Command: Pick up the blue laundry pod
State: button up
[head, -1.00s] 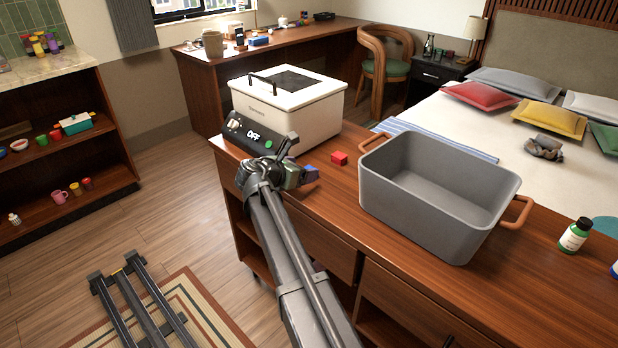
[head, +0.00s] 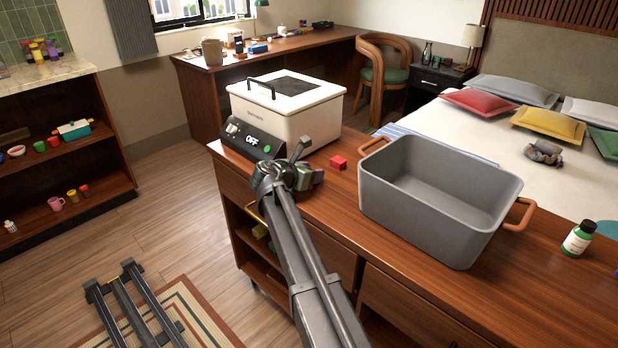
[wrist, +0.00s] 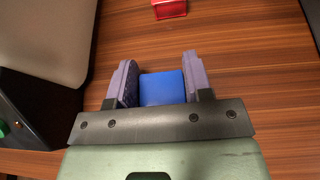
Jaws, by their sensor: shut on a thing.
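The blue laundry pod (wrist: 162,88) is a small blue block between the two fingers in the wrist view. My gripper (wrist: 161,82) is shut on it, with a purple-grey finger pad on each side. In the head view my gripper (head: 308,178) is low over the front left part of the wooden counter, and the pod is hidden behind it. Whether the pod touches the counter I cannot tell.
A red block (head: 338,162) lies on the counter (head: 330,205) beyond my gripper; it also shows in the wrist view (wrist: 170,9). A white appliance with an "OFF" display (head: 290,110) stands at left. A grey bin (head: 400,215) stands at right.

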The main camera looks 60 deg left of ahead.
jog(key=shift+r, duration=0.1)
notch_tip(320, 180, up, 20)
jog(key=p, duration=2)
